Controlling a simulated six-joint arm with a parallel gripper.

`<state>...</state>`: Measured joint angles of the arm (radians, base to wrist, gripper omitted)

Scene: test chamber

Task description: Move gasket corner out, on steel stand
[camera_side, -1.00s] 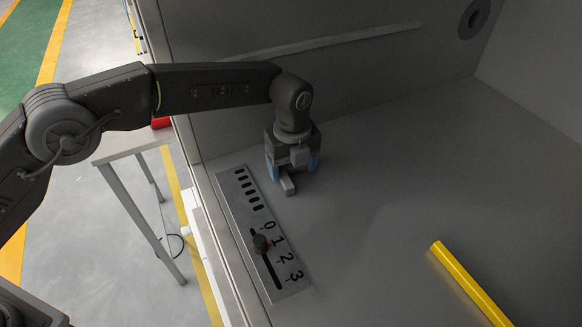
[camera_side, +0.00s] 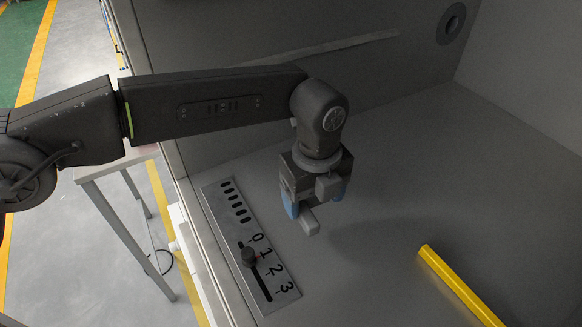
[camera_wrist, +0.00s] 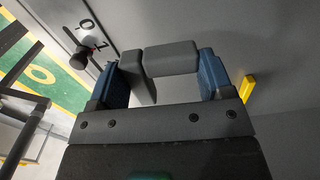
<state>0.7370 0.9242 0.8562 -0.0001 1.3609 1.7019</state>
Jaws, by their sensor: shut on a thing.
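My gripper (camera_side: 316,204) has blue fingers and is shut on the grey gasket corner (camera_side: 310,221), inside the chamber. In the wrist view my gripper (camera_wrist: 163,78) has the gasket corner (camera_wrist: 172,59) between its fingers; it looks like a bent, L-shaped grey piece. In the side view its lower end sticks out below the fingers, apparently above the grey floor. A light stand with metal legs (camera_side: 120,222), which may be the steel stand, is outside the chamber at left; my arm hides part of its top.
A slider panel (camera_side: 231,212) marked 0 to 3, with a dark knob (camera_side: 248,257), lies along the chamber's left edge, left of my gripper. A yellow bar (camera_side: 458,286) lies at right. The chamber's raised left wall (camera_side: 205,262) separates it from the stand. Floor between is clear.

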